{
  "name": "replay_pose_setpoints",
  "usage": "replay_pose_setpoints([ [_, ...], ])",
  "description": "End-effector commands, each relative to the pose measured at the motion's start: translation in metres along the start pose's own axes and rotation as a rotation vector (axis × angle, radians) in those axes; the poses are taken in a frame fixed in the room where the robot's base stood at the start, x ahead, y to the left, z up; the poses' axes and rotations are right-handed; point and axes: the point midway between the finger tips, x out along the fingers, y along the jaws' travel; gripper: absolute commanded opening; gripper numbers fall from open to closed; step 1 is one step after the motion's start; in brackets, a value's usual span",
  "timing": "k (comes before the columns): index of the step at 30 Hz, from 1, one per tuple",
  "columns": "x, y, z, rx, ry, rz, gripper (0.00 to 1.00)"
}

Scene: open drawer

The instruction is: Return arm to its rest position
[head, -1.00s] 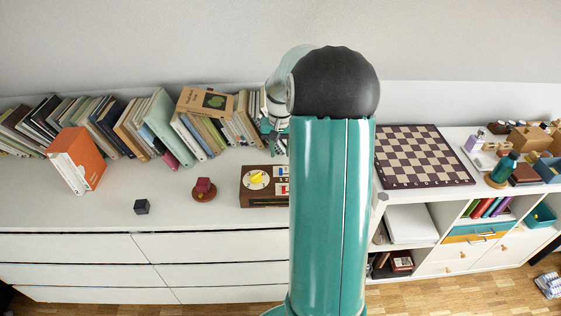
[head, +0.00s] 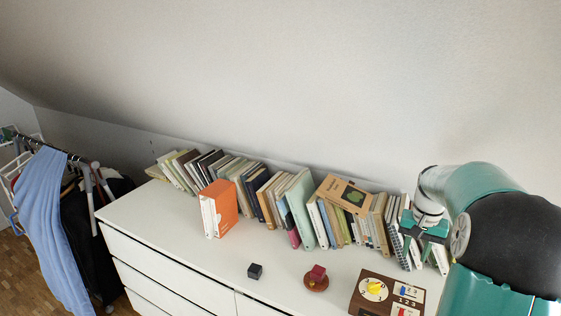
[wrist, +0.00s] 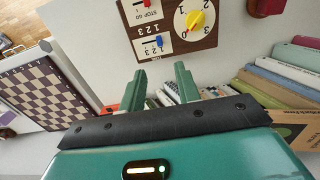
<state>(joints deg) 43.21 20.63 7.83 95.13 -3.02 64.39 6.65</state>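My arm, teal with a black joint, rises at the right edge of the head view and bends over at its top. My gripper (head: 424,228) hangs beside the right end of the book row. In the wrist view its two teal fingers (wrist: 160,88) stand apart with nothing between them. The brown toy panel (wrist: 168,28) with a yellow dial lies beyond the fingertips. The panel also shows in the head view (head: 386,296), below the gripper.
A row of books (head: 290,205) lines the wall on the white dresser (head: 165,237). An orange book (head: 220,208), a dark cube (head: 255,271) and a red cube on a round base (head: 316,277) stand in front. A checkerboard (wrist: 42,92) lies left in the wrist view. Clothes (head: 50,215) hang at far left.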

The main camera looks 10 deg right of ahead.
Motion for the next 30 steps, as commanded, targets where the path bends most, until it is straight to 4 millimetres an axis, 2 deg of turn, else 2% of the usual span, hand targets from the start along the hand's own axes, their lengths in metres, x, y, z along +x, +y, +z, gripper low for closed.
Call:
replay_pose_setpoints([
  [5,-0.018,-0.021,0.017,-0.047,0.031,0.004,0.33],
  [8,-0.038,-0.046,0.041,-0.106,0.071,0.007,0.33],
  [12,-0.065,-0.078,0.085,-0.199,0.134,0.006,0.33],
  [18,-0.092,-0.112,0.152,-0.328,0.225,-0.012,0.33],
  [24,-0.105,-0.131,0.221,-0.454,0.31,-0.048,0.33],
  [30,-0.106,-0.137,0.286,-0.578,0.392,-0.102,0.33],
])
